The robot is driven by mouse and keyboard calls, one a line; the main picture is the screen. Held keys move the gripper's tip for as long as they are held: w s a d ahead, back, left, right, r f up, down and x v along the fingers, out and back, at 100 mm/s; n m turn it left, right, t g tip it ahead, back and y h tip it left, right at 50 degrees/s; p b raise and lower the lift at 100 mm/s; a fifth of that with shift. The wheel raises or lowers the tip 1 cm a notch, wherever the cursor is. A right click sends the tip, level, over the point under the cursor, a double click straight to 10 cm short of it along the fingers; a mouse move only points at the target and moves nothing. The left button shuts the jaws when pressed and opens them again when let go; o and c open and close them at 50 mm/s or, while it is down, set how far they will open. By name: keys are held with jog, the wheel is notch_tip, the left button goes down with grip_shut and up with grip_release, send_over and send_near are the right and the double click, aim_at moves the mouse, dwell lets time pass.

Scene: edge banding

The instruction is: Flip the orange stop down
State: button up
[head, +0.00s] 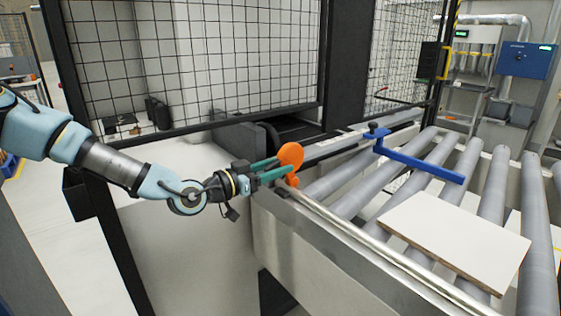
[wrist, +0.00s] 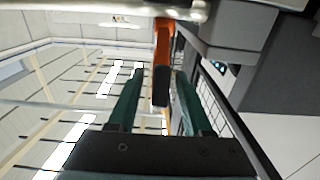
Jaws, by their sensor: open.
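The orange stop (head: 291,154) stands upright at the near end of the rail beside the roller conveyor, its round disc facing my head camera. A smaller orange part shows just below the disc. In the wrist view the orange stop (wrist: 163,35) appears edge-on, with a dark end part. My gripper (head: 283,168) reaches in from the left with green fingers at the stop. In the wrist view my gripper (wrist: 158,72) is open, and the stop's dark end lies between its two fingers. I cannot tell whether either finger touches it.
A metal rail (head: 350,232) runs along the conveyor's near side. A blue arm (head: 420,163) extends over the rollers, and a pale board (head: 457,238) lies on them. A black-framed mesh guard (head: 200,65) stands behind my arm. A white cabinet (head: 185,235) is below it.

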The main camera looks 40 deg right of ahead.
jog(key=shift+d, duration=0.7)
grip_shut()
dwell(1.0)
